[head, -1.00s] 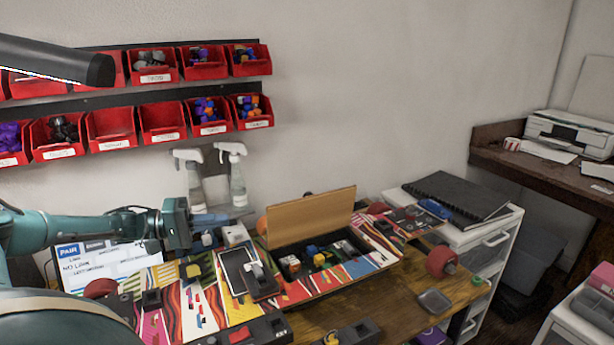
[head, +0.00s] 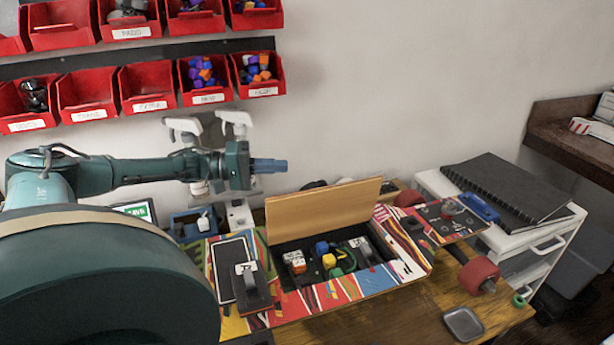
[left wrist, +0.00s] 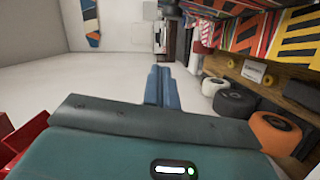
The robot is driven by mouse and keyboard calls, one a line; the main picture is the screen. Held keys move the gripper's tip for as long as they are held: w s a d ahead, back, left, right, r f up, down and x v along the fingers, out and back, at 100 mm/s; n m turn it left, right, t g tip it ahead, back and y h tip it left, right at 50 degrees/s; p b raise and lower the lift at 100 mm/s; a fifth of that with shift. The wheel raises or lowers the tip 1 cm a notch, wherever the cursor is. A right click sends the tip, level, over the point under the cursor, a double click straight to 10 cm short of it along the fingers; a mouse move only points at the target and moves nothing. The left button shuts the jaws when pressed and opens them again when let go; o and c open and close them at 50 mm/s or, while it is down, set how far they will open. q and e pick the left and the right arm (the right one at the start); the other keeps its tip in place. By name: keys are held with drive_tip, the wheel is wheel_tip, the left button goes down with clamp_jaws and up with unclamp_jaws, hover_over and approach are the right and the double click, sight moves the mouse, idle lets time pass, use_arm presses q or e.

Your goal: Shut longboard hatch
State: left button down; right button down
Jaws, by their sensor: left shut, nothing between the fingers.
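The longboard (head: 335,292) lies on the wooden workbench with a colourful patterned deck. Its wooden hatch lid (head: 322,213) stands open, tilted up at the back of the compartment. Inside the compartment are small parts, among them a yellow and blue piece (head: 325,256) and an orange-white piece (head: 295,261). My left gripper (head: 284,165) is shut and empty, in the air behind and left of the lid, pointing right and apart from it. In the left wrist view its blue fingers (left wrist: 161,88) lie together. My right gripper is not in view.
Spray bottles (head: 238,125) stand behind my left gripper. Red bins (head: 260,72) hang on the wall above. A black notebook (head: 508,190) lies on a white drawer unit at right. A grey dish (head: 463,323) lies on the bench. Wheels (left wrist: 275,132) show in the wrist view.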

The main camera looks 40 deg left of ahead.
sight(322, 206)
use_arm(q)
drive_tip(key=w+d+f+p, duration=0.1)
drive_tip(key=w+d+p, duration=0.1)
drive_tip(key=d, duration=0.5)
drive_tip(key=shift+w+d, duration=0.15)
drive_tip(key=shift+w, duration=0.15)
idle(0.4)
